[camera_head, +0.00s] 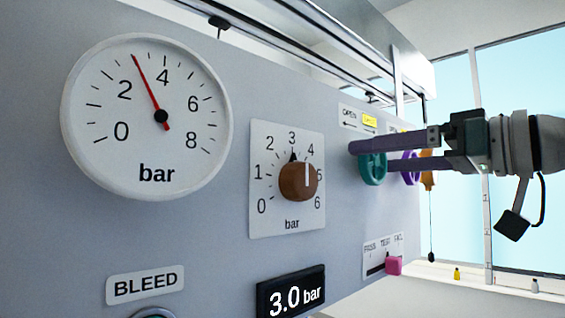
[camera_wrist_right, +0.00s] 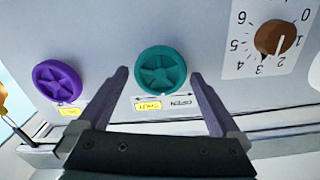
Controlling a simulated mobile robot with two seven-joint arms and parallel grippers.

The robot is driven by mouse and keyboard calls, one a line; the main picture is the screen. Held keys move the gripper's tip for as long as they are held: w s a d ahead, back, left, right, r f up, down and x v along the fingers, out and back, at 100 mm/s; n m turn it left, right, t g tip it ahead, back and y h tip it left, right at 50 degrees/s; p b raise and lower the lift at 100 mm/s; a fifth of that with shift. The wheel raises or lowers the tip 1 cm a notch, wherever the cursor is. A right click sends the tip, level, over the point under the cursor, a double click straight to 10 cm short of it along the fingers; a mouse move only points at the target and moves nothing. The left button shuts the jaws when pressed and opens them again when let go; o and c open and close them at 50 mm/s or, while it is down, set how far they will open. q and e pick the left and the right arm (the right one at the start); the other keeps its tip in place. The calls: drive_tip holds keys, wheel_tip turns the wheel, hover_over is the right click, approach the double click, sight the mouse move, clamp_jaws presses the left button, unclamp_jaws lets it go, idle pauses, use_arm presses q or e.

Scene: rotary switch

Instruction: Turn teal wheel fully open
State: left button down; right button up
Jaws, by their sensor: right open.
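The teal wheel (camera_head: 373,170) is mounted on the grey panel, below a label reading OPEN with a yellow tag beside it. In the right wrist view the spoked teal wheel (camera_wrist_right: 162,72) faces the camera, with the label upside down below it. My right gripper (camera_head: 372,156) reaches in from the right and is open. In the wrist view its two fingers (camera_wrist_right: 160,74) stand on either side of the teal wheel, with gaps visible. In the head view the near finger crosses in front of the wheel's upper part. Contact cannot be told. My left gripper is not in view.
A purple wheel (camera_head: 411,172) and an orange part (camera_head: 428,170) sit just beyond the teal wheel. A brown knob (camera_head: 299,182), a gauge (camera_head: 147,117) with its red needle near 3, a 3.0 bar display (camera_head: 291,294) and a pink slider (camera_head: 393,265) share the panel.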

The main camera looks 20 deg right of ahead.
drive_tip(key=shift+s, duration=0.1)
drive_tip(key=c, duration=1.2)
drive_tip(key=shift+c, duration=0.2)
